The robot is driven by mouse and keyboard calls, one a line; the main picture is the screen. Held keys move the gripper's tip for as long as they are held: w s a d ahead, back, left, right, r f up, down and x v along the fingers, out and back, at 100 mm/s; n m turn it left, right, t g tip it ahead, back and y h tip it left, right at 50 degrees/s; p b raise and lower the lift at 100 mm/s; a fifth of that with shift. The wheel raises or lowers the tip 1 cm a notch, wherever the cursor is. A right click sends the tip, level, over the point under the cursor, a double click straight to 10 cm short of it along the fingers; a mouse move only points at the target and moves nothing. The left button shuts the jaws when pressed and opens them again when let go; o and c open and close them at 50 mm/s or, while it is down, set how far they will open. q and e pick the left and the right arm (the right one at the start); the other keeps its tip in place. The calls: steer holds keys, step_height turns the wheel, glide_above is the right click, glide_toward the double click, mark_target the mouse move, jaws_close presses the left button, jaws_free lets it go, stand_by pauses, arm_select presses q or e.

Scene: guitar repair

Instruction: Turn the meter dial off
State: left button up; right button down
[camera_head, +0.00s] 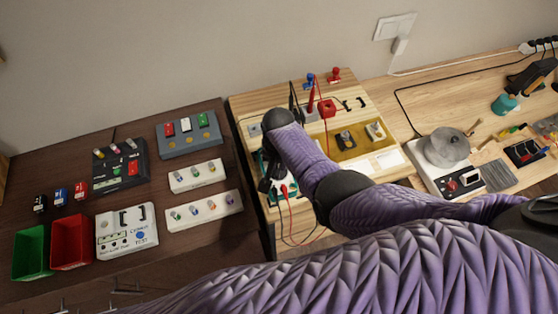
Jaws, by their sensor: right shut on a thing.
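The meter (291,188) is a teal-green device at the front left of the light wooden board, with red and black leads at its lower edge. My right arm reaches over the board from the right and covers much of the meter. My right gripper (268,178) is dark, points down onto the meter and is shut on what appears to be its dial. The dial itself is hidden by the gripper, so its setting cannot be read. My left gripper is not in view.
Left, a dark table (100,190) holds pedals, a white tester (127,230), and green (31,252) and red (71,242) bins. A scale (446,165) with a round grey object is right. Loose leads hang at the board's front.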

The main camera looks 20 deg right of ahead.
mark_target(278, 167)
steer(key=shift+a+n+p, duration=0.1)
steer(key=shift+n+p, duration=0.3)
steer(key=shift+n, duration=1.9)
steer(key=c, duration=0.6)
jaws_free()
step_height(278, 167, up, 10)
steer(key=p, duration=0.6)
steer(key=shift+f, duration=0.1)
